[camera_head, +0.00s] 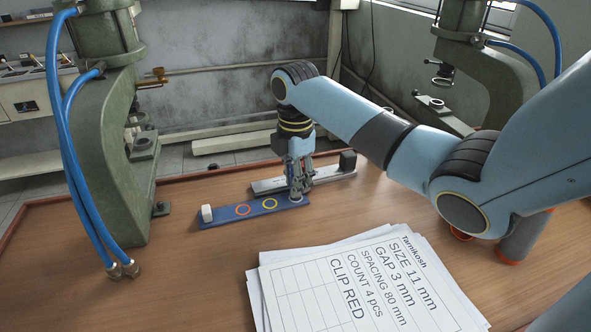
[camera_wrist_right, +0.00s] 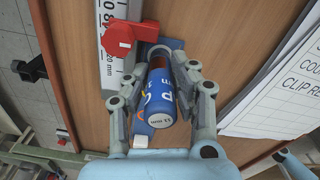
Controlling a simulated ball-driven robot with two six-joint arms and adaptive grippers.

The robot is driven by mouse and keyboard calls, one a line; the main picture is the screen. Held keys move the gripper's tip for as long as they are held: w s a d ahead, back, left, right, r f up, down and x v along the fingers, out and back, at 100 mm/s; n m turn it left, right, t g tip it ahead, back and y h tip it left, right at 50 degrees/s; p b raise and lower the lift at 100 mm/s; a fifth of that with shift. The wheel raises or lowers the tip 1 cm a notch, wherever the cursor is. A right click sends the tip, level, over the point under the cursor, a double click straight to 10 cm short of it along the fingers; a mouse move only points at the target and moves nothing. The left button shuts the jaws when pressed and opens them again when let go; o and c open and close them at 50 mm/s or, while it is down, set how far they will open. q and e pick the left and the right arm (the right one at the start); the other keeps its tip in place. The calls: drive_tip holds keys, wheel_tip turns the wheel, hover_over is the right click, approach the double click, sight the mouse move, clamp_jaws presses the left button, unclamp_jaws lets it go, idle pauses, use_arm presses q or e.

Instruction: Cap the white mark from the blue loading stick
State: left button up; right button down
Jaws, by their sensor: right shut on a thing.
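The blue loading stick (camera_head: 222,217) lies on the wooden table, a flat strip with an orange ring and a yellow ring showing. My right gripper (camera_head: 298,192) points down at the stick's right end. The cylinder covers part of the stick. My left gripper is not in view.
A grey ruler (camera_head: 268,186) with a black end block (camera_head: 348,160) lies behind the stick. A red clip (camera_wrist_right: 122,41) sits on it. Green presses stand left (camera_head: 105,150) and right rear. Paper sheets (camera_head: 350,285) cover the front middle. The front left is clear.

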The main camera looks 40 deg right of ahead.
drive_tip(key=shift+f, duration=0.4)
idle(0.6)
drive_tip(key=shift+f, duration=0.1)
idle(1.6)
drive_tip(key=shift+p, duration=0.35)
wheel_tip(320, 180, up, 6)
drive_tip(key=p, duration=0.6)
